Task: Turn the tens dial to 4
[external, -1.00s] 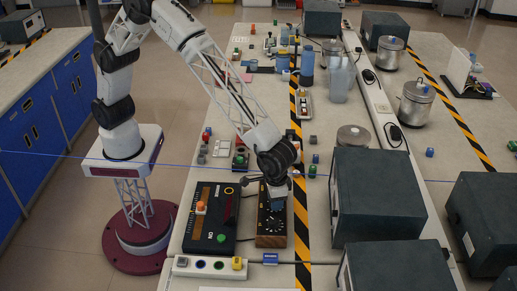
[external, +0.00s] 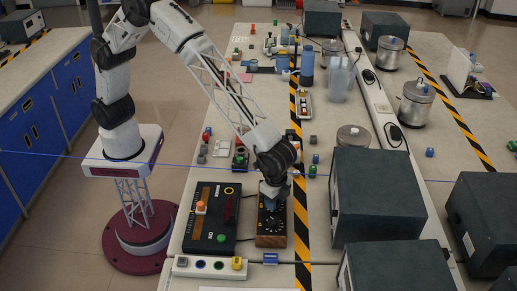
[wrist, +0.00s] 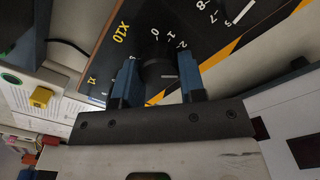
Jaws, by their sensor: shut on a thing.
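The dial box (external: 271,240) is a dark panel with wooden sides on the bench. My gripper (external: 272,203) is over its far half, pointing down. In the wrist view the tens dial (wrist: 158,72) is a dark round knob beside a yellow X10 mark. My gripper's blue fingers (wrist: 159,84) are shut on the knob, one on each side. A pale pointer line on the knob points right in that view, towards the right finger. The numbers 0, 1 and 2 show above the knob; the right finger hides part of the scale, so I cannot tell the pointed number.
A black box (external: 211,217) with an orange knob and a green button stands close left of the dial box. A white strip with buttons (external: 210,266) lies in front. A large dark case (external: 375,195) stands right, beyond the yellow-black tape.

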